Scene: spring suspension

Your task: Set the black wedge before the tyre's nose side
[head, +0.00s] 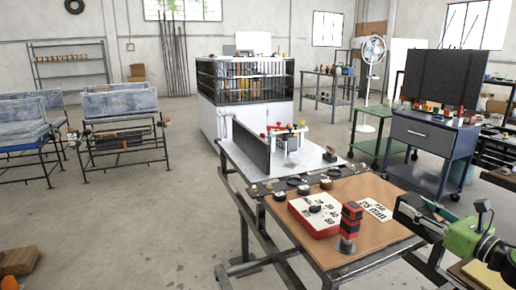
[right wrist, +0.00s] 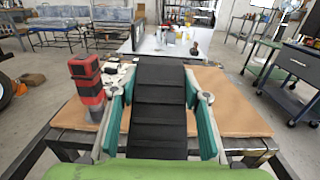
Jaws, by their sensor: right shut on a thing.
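The black wedge (right wrist: 159,110), with ridges across its face, fills the middle of the right wrist view. My right gripper (right wrist: 158,92) is shut on it, with one teal finger along each side. In the head view the right gripper (head: 412,210) is at the right edge of the brown-topped table, and the wedge there is hard to tell from the dark gripper. Part of a dark tyre (right wrist: 4,92) shows at the left edge of the right wrist view, well apart from the wedge. Its nose side cannot be made out. My left gripper is out of view.
The brown-topped table (head: 290,222) carries a red-and-black stacked block (head: 350,222), a red-and-white number box (head: 313,214) and a white card (head: 376,209). A wooden block (head: 18,262) lies on the floor at lower left. The floor left of the table is largely clear.

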